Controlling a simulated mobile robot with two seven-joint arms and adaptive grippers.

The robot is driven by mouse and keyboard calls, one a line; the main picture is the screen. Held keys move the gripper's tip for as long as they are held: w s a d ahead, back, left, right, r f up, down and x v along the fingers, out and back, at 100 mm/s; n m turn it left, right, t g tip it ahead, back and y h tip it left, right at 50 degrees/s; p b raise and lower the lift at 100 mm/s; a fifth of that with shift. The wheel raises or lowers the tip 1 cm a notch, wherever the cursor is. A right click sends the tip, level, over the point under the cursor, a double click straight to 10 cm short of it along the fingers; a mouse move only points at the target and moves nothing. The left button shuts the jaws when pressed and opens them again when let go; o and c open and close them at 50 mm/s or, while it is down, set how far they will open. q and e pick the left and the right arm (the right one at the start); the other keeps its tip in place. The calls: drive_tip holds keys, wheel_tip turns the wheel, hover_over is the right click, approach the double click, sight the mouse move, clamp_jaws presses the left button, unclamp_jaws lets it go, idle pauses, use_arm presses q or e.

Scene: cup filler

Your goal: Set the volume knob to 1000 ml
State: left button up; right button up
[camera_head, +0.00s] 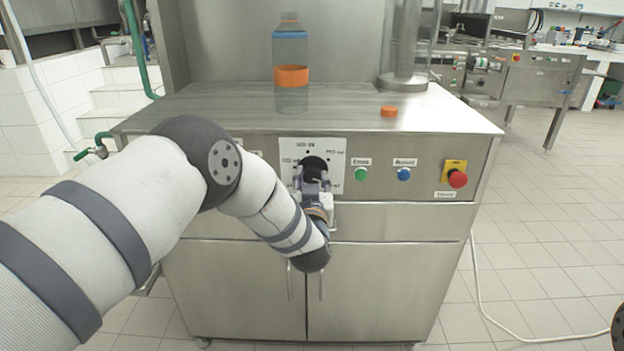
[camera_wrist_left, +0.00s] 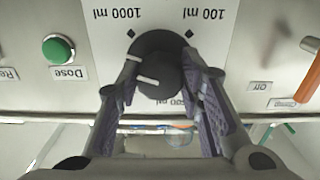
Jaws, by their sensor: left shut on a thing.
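The black round volume knob (camera_wrist_left: 155,62) sits on a white dial plate (camera_head: 300,150) on the front of the steel cabinet. In the left wrist view the picture is upside down, with "1000 ml" at upper left and "100 ml" at upper right. White marks show on the knob's left and lower left side there; I cannot tell exactly which setting the pointer is on. My left gripper (camera_head: 314,183) is shut on the knob, one finger on each side (camera_wrist_left: 162,75). In the head view it hides the lower part of the plate.
Right of the dial are a green button (camera_head: 360,174), a blue button (camera_head: 404,174) and a red emergency button (camera_head: 457,178). A drawer handle lies just below the dial.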

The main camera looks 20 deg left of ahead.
use_arm(q)
drive_tip(key=m, duration=0.5)
drive_tip(key=shift+f, duration=0.1)
drive_tip(key=shift+m, duration=0.3)
idle(0.4)
drive_tip(key=o, duration=1.2)
drive_tip(key=shift+c, duration=0.2)
drive_tip(key=v, duration=1.2)
